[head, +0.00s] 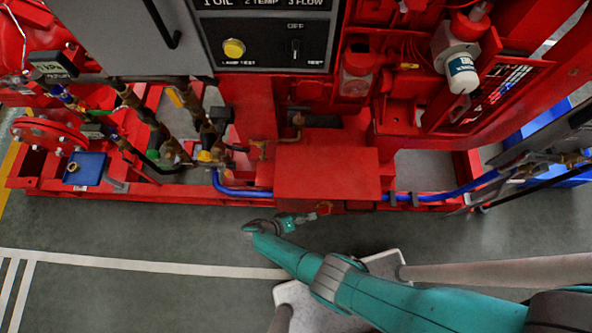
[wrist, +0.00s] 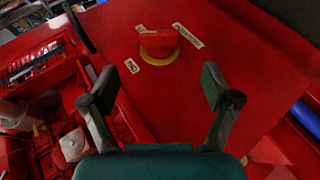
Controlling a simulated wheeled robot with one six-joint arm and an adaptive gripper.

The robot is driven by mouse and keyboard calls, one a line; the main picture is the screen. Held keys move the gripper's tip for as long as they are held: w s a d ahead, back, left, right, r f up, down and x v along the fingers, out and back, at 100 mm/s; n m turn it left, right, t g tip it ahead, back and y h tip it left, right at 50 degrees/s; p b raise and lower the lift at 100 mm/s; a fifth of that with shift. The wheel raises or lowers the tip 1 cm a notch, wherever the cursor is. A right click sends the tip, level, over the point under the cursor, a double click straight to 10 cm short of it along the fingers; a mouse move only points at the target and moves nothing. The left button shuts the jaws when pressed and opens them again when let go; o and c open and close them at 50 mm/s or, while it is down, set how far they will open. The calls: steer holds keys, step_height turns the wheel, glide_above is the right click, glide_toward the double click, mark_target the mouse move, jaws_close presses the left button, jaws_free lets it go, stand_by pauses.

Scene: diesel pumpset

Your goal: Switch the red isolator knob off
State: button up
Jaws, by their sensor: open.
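The red isolator knob (wrist: 158,41) sits on a yellow ring on the flat face of a red box (wrist: 125,50). Small white labels stand around it; one at its lower left seems to read ON, the others are too small to read. The knob's bar lies roughly level in the wrist view.
A blue pipe (head: 240,191) runs along the red frame on both sides of the box. A grey control panel (head: 262,45) with a yellow lamp button stands above. A white filter (head: 461,72) is at upper right. The green floor (head: 130,230) in front is clear.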

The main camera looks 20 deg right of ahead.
steer(key=shift+v, duration=2.1)
